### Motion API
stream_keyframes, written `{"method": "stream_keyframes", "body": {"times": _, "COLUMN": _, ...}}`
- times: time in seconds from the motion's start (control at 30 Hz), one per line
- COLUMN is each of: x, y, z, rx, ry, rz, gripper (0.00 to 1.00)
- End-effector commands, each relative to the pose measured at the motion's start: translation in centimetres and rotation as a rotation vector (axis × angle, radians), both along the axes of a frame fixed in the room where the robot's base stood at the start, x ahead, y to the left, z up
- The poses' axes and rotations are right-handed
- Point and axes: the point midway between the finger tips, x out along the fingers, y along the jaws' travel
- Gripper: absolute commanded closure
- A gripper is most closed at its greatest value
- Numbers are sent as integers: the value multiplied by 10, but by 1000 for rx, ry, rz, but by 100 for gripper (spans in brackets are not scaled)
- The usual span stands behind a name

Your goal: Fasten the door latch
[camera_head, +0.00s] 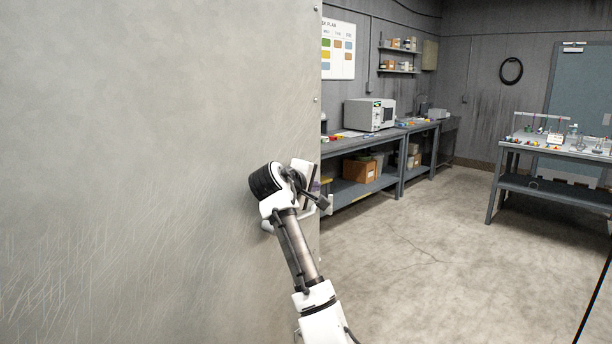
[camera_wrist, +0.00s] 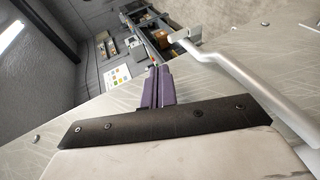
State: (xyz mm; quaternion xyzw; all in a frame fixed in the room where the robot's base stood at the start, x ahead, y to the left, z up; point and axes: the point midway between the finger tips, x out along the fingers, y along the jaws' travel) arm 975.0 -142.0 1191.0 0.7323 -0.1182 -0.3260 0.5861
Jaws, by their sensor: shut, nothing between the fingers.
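A large grey scratched door panel (camera_head: 150,170) fills the left of the head view, and its right edge stands upright beside my arm. In the wrist view its surface (camera_wrist: 225,130) lies beyond and beside my fingers. A pale metal bar (camera_wrist: 245,78) with a bent end crosses the right of the wrist view, apparently the latch lever. My gripper (camera_wrist: 158,72) has its two purple fingers together with nothing between them. The fingers are to the left of the bar's bent end, with a visible gap. In the head view my arm hides much of this area.
A grey workbench (camera_head: 345,148) with a white boxy device (camera_head: 369,115) stands beyond the panel edge. Another table (camera_head: 560,152) with small items is at the right, near a blue-grey door (camera_head: 582,95). The concrete floor (camera_head: 440,250) between is clear.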

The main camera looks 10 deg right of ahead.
Motion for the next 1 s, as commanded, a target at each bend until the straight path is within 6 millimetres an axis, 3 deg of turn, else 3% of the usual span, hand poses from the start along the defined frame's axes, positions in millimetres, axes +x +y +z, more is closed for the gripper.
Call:
{"method": "stream_keyframes", "body": {"times": 0.5, "x": 9, "y": -15, "z": -38, "rx": 178, "ry": 129, "rz": -1, "gripper": 100}}
{"method": "stream_keyframes", "body": {"times": 1.0, "x": 10, "y": -16, "z": -46, "rx": 215, "ry": 155, "rz": 0, "gripper": 100}}
